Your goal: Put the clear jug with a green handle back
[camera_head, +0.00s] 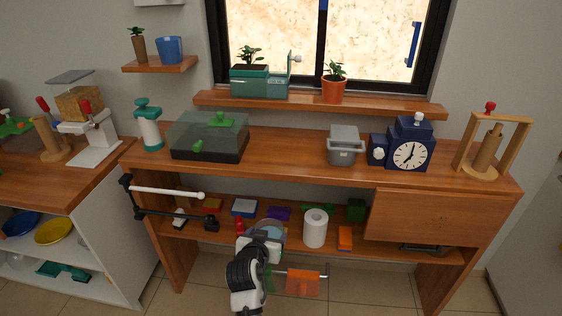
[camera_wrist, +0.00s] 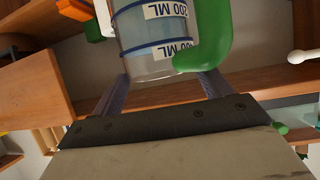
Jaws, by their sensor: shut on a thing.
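The clear jug (camera_wrist: 150,40) with blue bands and "ML" markings fills the top of the wrist view. Its green handle (camera_wrist: 212,35) is on its right side there. My gripper (camera_wrist: 165,82) has one finger on each side of the jug's end and is shut on it. In the head view the jug (camera_head: 270,228) shows as a pale clear shape at the end of my arm, in front of the lower shelf. My gripper (camera_head: 262,243) is just below it there, and its fingers are hard to make out.
The lower shelf (camera_head: 185,228) holds a white roll (camera_head: 315,228), an orange block (camera_head: 345,238), a red item (camera_head: 240,226) and several coloured boxes. A wooden panel (camera_head: 425,218) covers its right part. A white-tipped rod (camera_head: 165,192) juts at left. An orange piece (camera_head: 303,283) hangs below the shelf.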

